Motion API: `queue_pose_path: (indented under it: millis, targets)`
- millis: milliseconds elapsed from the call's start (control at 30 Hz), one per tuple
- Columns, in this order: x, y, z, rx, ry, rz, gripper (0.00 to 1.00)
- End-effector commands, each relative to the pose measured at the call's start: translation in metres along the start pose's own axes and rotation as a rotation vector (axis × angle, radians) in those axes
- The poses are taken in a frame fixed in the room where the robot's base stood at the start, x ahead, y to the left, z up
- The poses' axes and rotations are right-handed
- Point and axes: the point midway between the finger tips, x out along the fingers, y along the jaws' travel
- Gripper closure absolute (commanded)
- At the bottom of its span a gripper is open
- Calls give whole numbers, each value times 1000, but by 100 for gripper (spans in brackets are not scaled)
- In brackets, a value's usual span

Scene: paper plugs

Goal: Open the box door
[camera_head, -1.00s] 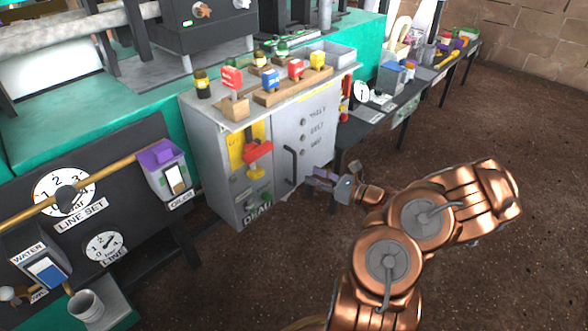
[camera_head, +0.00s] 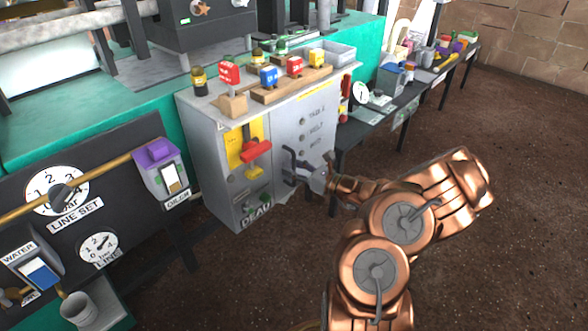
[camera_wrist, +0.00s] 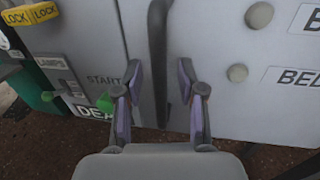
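The box is a grey cabinet; its door (camera_head: 318,112) is on the right part of the front and looks closed. The door also fills the right of the wrist view (camera_wrist: 215,50). A dark vertical bar handle (camera_wrist: 158,60) runs down between my gripper's two fingers in the wrist view. In the head view the handle (camera_head: 288,158) is partly hidden by my gripper. My gripper (camera_wrist: 160,82) is open, with a finger on each side of the handle and gaps showing. Whether a fingertip touches it cannot be told.
Left of the door is a panel with a red lever (camera_head: 256,151) and green knob (camera_head: 250,198). Blocks and a wooden rack (camera_head: 290,86) stand on the cabinet top. A dark side table (camera_head: 385,115) stands right of the cabinet. The floor (camera_head: 500,220) in front is clear.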

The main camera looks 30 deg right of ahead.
Motion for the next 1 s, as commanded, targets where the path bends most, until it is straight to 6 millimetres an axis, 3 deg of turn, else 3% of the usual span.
queue_pose_path:
  millis: [67,433,1000]
  targets:
    - [0,0,0,0,0,0,63]
    - [0,0,0,0,0,0,100]
    - [0,0,0,0,1,2,100]
